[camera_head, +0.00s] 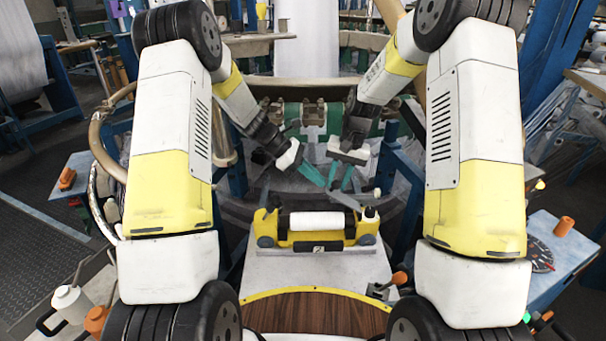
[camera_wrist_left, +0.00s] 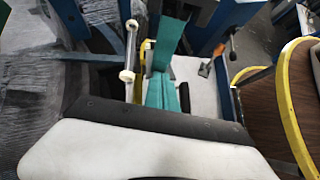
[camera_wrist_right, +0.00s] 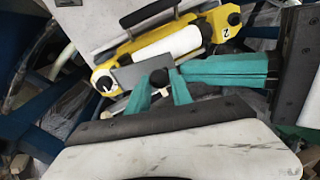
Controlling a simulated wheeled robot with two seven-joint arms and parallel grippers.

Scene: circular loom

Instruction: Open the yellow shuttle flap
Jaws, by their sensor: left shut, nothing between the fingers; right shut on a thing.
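The yellow shuttle (camera_head: 285,240) lies on a pale plate in front of me, with a white roll (camera_head: 318,221) along its top. A grey plate-like flap (camera_head: 343,200) sticks up from its far side, leaving the roll uncovered. My right gripper (camera_head: 339,187) is at this flap. In the right wrist view its teal fingers (camera_wrist_right: 162,88) close around a dark knob (camera_wrist_right: 160,76) by the grey flap (camera_wrist_right: 128,77). My left gripper (camera_head: 318,183) is shut and empty behind the shuttle, close beside the right one.
The pale plate (camera_head: 300,270) has free room in front of the shuttle. An orange-handled lever (camera_head: 398,279) stands at its right. The loom's curved rim and blue posts surround the grippers. Side tables stand left and right (camera_head: 555,262).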

